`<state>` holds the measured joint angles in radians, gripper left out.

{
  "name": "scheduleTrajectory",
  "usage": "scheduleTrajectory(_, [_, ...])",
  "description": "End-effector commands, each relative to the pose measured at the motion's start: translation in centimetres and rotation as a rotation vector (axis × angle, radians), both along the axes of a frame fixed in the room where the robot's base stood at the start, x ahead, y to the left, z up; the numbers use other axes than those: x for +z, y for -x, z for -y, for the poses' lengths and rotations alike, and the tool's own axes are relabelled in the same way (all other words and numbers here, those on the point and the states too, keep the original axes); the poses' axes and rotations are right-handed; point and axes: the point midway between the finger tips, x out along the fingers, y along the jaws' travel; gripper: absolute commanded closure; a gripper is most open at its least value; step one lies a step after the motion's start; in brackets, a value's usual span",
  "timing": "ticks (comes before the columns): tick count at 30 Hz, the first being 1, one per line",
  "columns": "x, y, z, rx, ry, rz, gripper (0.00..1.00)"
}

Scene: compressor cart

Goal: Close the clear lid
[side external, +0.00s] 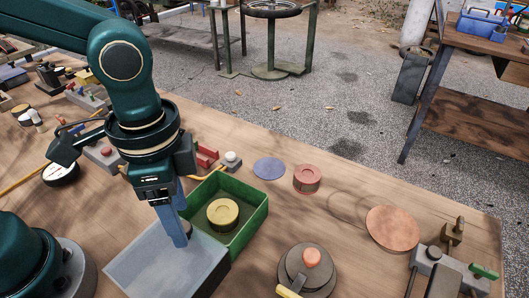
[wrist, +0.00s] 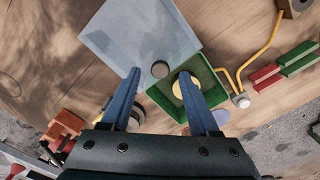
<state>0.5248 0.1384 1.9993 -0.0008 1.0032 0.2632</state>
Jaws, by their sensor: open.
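The clear lid (side external: 150,268) is a pale see-through panel, swung out to the near-left side of the green box (side external: 262,217). The box's top is uncovered, and a yellow round piece (side external: 222,213) lies inside. In the wrist view the lid (wrist: 135,32) spreads above and left of the box (wrist: 165,101), with a dark round spot (wrist: 160,69) near their shared edge. My gripper (side external: 179,238) points down over the lid beside the box, with nothing between its fingers. In the wrist view its blue fingers (wrist: 160,73) are apart. I cannot tell whether a fingertip touches the lid.
A red round piece (side external: 307,178), a blue disc (side external: 269,168) and a copper disc (side external: 392,229) lie right of the box.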

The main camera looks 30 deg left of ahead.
Motion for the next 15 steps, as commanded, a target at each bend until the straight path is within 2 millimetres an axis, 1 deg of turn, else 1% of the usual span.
scheduleTrajectory(3, [-1.2,0.1,0.0,0.0,-0.001,-0.003,0.39])
scheduleTrajectory(6, [-1.7,0.0,0.0,0.001,0.0,0.0,0.39])
scheduleTrajectory(14, [-1.8,0.0,0.0,0.001,0.001,0.001,0.39])
scheduleTrajectory(15, [-1.8,0.0,0.0,0.001,0.001,0.001,0.5])
